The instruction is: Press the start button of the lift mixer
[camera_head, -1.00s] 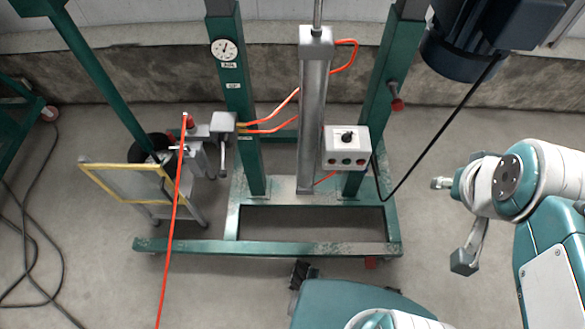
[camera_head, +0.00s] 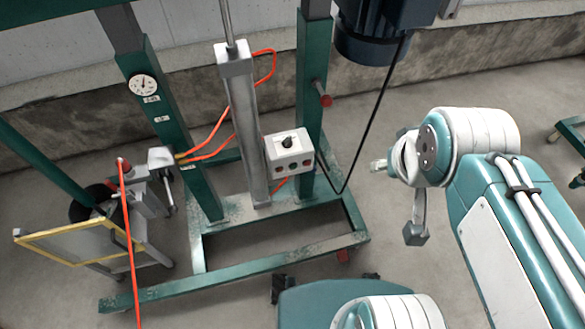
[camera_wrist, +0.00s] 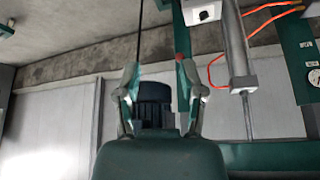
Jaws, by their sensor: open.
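The lift mixer is a green frame (camera_head: 311,75) with a silver lifting column (camera_head: 243,125) in the middle. Its white control box (camera_head: 276,149) is fixed beside the column and carries a black knob (camera_head: 288,142) above a row of small round buttons (camera_head: 293,167). Which button is start cannot be told. The box also shows at the top of the wrist view (camera_wrist: 189,15), partly cut off. My gripper (camera_head: 396,199) is open and empty, to the right of the box and apart from it. In the wrist view my gripper's (camera_wrist: 158,82) two fingers stand wide apart.
A dark motor (camera_head: 372,45) hangs at the upper right, its black cable curving down beside the box. Orange hoses (camera_head: 208,140) run left of the column. A yellow-edged panel (camera_head: 68,243) stands at the left. The floor near my gripper is clear.

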